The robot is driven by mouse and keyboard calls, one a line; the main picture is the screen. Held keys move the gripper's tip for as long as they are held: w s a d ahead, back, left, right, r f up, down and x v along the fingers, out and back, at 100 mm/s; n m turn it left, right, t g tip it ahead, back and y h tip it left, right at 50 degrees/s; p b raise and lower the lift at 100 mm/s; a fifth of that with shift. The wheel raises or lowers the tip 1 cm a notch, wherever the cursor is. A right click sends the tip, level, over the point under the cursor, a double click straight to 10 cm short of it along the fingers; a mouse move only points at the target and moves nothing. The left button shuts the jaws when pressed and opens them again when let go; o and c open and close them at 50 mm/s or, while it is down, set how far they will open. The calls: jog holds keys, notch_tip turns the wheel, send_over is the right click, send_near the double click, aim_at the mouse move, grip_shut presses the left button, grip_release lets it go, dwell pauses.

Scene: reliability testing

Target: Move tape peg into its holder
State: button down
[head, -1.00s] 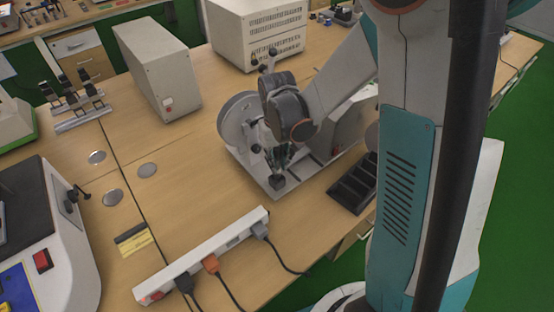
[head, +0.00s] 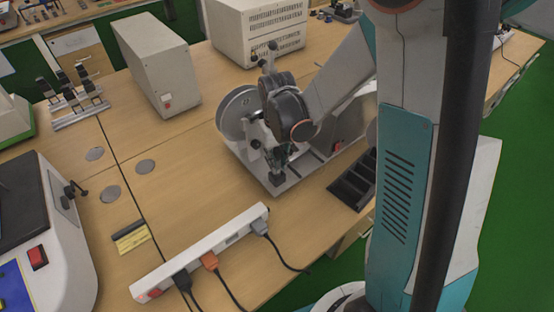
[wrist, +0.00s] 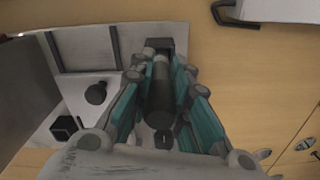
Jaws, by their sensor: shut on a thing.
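My gripper (wrist: 160,90) is shut on the tape peg (wrist: 160,100), a dark cylinder lying between the teal finger pads. In the head view my gripper (head: 279,160) points down over the near corner of a grey tape machine (head: 238,112). A dark square block (head: 277,181), which looks like the holder, sits on the machine's base just below the fingertips. In the wrist view this block (wrist: 166,43) is right at the peg's far end. I cannot tell whether the peg is inside it or only above it. My wrist hides part of the machine.
A black compartment tray (head: 345,192) lies right of the machine. A white power strip (head: 205,250) with plugs and cables lies in front. Grey boxes (head: 155,65) stand behind. The tabletop left of the machine is mostly clear.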

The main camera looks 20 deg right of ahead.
aim_at(277, 149)
jog(key=shift+f, duration=0.15)
jog(key=shift+f+b, duration=0.3)
jog(key=shift+b, duration=0.1)
dwell(0.5)
jog(key=c, duration=0.9)
grip_release()
jog(key=shift+o, duration=0.2)
jog(key=shift+r+p, duration=2.55)
jog(key=shift+r, duration=1)
